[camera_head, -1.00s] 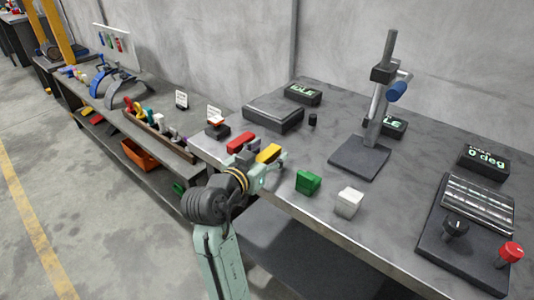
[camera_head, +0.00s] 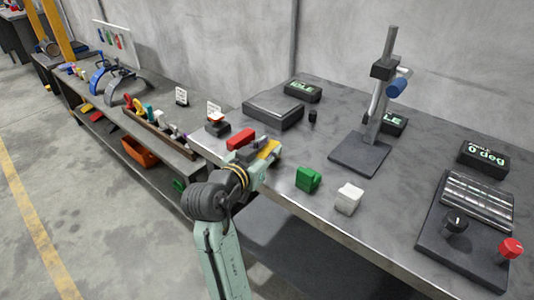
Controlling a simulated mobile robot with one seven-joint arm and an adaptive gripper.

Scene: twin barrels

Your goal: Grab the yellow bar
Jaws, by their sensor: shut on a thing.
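The yellow bar (camera_head: 269,149) is near the front left edge of the grey workbench (camera_head: 305,232). My gripper (camera_head: 265,155) comes in from the front and is shut on the yellow bar. The fingers cover part of the bar, and only its top shows clearly. I cannot tell whether the bar is still touching the bench top. A red bar (camera_head: 240,138) lies just behind and to the left of my gripper.
A green block (camera_head: 308,179) and a white block (camera_head: 348,199) stand to the right. A stand with a post (camera_head: 358,155) is behind them. A flat dark box (camera_head: 273,112) lies at the back left. A knob panel (camera_head: 460,235) is at the right.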

